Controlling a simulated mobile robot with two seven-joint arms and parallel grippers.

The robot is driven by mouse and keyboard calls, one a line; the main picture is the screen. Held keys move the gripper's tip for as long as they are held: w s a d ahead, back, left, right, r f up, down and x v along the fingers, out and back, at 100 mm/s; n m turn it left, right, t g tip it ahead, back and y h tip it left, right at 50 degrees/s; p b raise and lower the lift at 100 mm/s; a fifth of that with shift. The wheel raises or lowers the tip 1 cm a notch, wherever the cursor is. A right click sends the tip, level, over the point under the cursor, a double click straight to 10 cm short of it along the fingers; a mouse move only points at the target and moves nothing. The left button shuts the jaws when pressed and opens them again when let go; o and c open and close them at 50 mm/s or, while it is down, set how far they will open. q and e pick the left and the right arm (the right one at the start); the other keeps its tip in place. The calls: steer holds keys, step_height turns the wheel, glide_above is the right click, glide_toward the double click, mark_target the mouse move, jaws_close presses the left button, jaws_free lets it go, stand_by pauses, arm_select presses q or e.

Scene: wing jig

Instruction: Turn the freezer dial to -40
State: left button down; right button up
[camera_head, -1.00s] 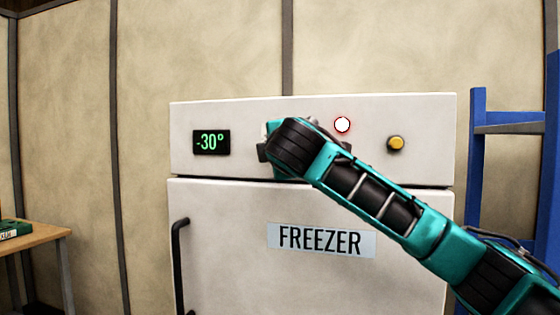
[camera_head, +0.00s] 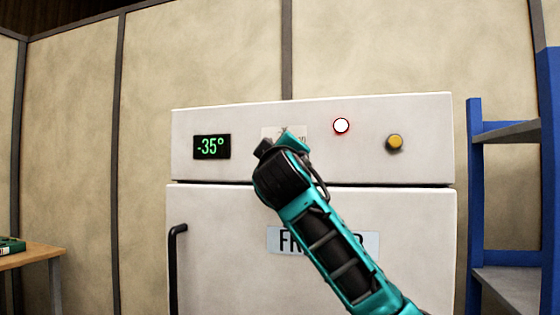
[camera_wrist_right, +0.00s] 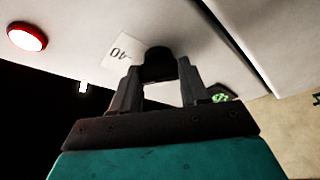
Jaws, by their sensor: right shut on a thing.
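The white freezer (camera_head: 210,250) stands ahead, with a control panel above its door. The green display (camera_head: 212,147) reads -35°. The black dial (camera_wrist_right: 158,59) shows in the right wrist view between the two fingers of my right gripper (camera_wrist_right: 158,75), which is shut on it. Beside the dial is a pale scale plate (camera_wrist_right: 121,49) with a "40" mark on it. In the head view my right gripper and wrist cover the dial, and only part of the plate (camera_head: 270,132) shows. My left gripper is in neither view.
A white lamp with a red ring (camera_head: 342,125) and a yellow button (camera_head: 394,142) sit right of the dial. The door has a black handle (camera_head: 175,265) at left. A blue shelf rack (camera_head: 476,210) stands right, a wooden table (camera_head: 35,257) left.

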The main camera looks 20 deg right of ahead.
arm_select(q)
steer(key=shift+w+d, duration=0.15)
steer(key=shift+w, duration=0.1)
arm_select(e)
steer(key=shift+f+m+h, duration=0.1)
steer(key=shift+m+h, duration=0.3)
steer(key=shift+m, duration=0.5)
steer(key=o, duration=1.1)
steer(key=shift+c, duration=0.2)
arm_select(q)
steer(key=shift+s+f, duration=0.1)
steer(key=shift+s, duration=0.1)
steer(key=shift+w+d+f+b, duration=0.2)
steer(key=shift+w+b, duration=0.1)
steer(key=shift+b, duration=0.55)
arm_select(e)
steer(key=v, duration=1.3)
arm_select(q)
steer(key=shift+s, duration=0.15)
